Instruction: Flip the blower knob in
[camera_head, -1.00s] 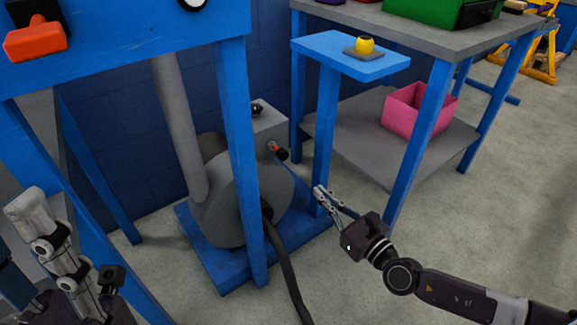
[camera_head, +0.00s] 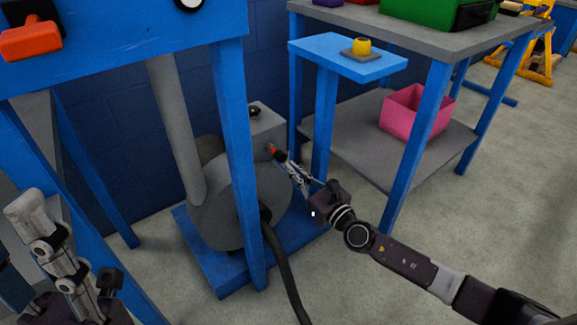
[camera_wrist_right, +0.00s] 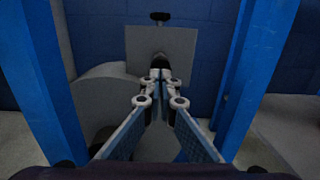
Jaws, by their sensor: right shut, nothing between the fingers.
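The blower (camera_head: 240,205) is a grey round housing with a grey box (camera_head: 268,127) behind it, on a blue base. The blower knob (camera_head: 272,149), red and black, sticks out of the box's front face. My right gripper (camera_head: 286,163) is shut and empty, its fingertips right at the knob; I cannot tell whether they touch. In the right wrist view the shut fingertips (camera_wrist_right: 161,77) are in front of the box (camera_wrist_right: 150,45) and largely hide the knob. My left gripper (camera_head: 65,255) is at the lower left, partly cut off, its opening unclear.
A blue post (camera_head: 238,150) stands before the blower, left of my right gripper. A blue stand (camera_head: 350,65) with a yellow button (camera_head: 362,46) rises behind the gripper. A dark hose (camera_head: 283,265) runs down from the blower. A pink bin (camera_head: 417,112) sits on a shelf at right.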

